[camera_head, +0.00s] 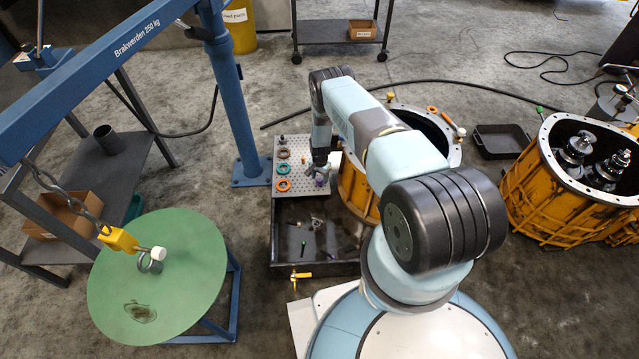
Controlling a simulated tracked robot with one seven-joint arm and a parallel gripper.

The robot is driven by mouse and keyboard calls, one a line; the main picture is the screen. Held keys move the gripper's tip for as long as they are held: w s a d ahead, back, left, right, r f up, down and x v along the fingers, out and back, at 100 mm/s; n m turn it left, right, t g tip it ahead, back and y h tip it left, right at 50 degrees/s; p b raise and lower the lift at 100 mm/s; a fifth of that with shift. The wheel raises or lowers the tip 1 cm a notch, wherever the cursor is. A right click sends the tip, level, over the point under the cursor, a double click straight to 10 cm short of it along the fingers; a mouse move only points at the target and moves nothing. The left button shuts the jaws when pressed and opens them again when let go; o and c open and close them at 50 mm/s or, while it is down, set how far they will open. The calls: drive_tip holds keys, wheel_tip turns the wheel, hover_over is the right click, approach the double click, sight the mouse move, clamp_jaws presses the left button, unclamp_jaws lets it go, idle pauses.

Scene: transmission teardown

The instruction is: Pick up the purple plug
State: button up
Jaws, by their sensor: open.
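My gripper (318,171) is open and points down over the right part of a perforated metal plate (303,152). A small purple thing, which looks like the purple plug (320,182), shows right at the fingertips, near the plate's right edge. The fingers partly cover it. I cannot tell whether it stands between the fingers or just in front of them, or whether they touch it.
Several coloured rings, including an orange one (284,185), lie along the plate's left side. A dark tray (340,268) with small parts is in front. A yellow housing (356,190) stands close right of the gripper. A blue hoist post (230,100) is left.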

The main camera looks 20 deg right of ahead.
sight(320, 180)
drive_tip(key=shift+w+f, duration=0.1)
drive_tip(key=shift+f, duration=1.6)
drive_tip(key=shift+c, duration=0.3)
drive_tip(key=c, duration=0.8)
drive_tip(key=shift+r, duration=0.1)
